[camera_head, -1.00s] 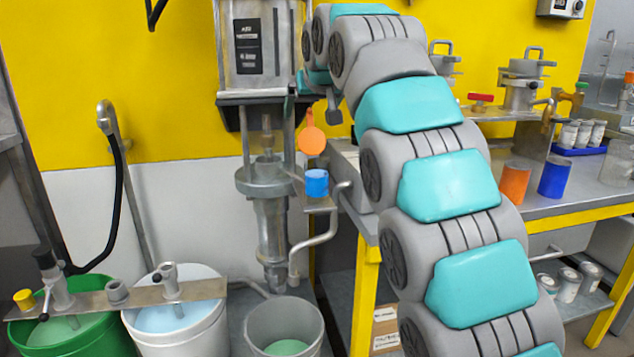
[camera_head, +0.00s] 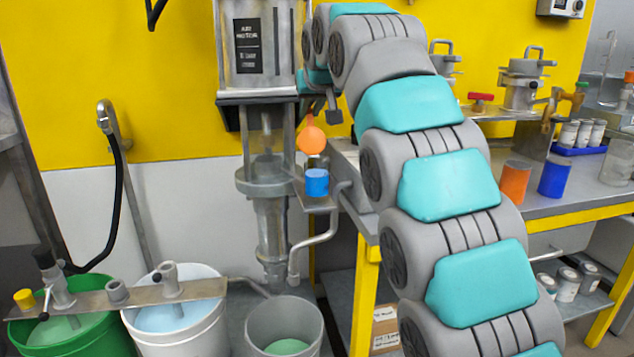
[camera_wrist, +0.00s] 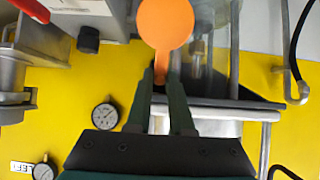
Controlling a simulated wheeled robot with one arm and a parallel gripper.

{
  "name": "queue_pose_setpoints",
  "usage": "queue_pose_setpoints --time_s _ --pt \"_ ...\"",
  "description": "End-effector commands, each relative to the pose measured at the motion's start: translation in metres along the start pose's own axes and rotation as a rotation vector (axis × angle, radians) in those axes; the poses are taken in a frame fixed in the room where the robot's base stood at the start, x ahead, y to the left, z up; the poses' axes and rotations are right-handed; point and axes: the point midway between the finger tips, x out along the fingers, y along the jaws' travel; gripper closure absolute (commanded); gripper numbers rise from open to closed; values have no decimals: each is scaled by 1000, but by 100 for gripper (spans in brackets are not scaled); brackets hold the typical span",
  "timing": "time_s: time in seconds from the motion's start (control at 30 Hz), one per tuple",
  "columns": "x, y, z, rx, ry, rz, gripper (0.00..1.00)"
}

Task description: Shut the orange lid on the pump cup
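The orange lid (camera_head: 311,139) is a round disc with a narrow tab pointing up. It stands raised above the blue pump cup (camera_head: 316,183), which sits on a small bracket beside the metal pump. In the wrist view the orange lid (camera_wrist: 165,24) is straight ahead, with its tab between the tips of my gripper (camera_wrist: 162,72). The dark green fingers are close to both sides of the tab. I cannot tell whether they press on it. In the head view my gripper is mostly hidden beside the pump housing, above the lid. The cup does not show clearly in the wrist view.
The pump column (camera_head: 265,175) stands just left of the cup. A bent grey pipe (camera_head: 325,232) runs below and right of it. A steel bench (camera_head: 560,208) with an orange and a blue cylinder is at the right. Buckets (camera_head: 180,325) stand below.

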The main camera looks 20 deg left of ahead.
Motion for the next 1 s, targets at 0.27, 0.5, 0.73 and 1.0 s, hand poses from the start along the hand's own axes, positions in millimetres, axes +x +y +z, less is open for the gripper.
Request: queue_pose_setpoints --time_s 0.27,0.5,0.73,1.0 --pt "-2 0 2 0 0 0 85" --pt "-20 0 10 0 -1 0 85" --pt "-29 0 11 -1 1 -1 85" --pt "-32 0 14 0 2 0 85"
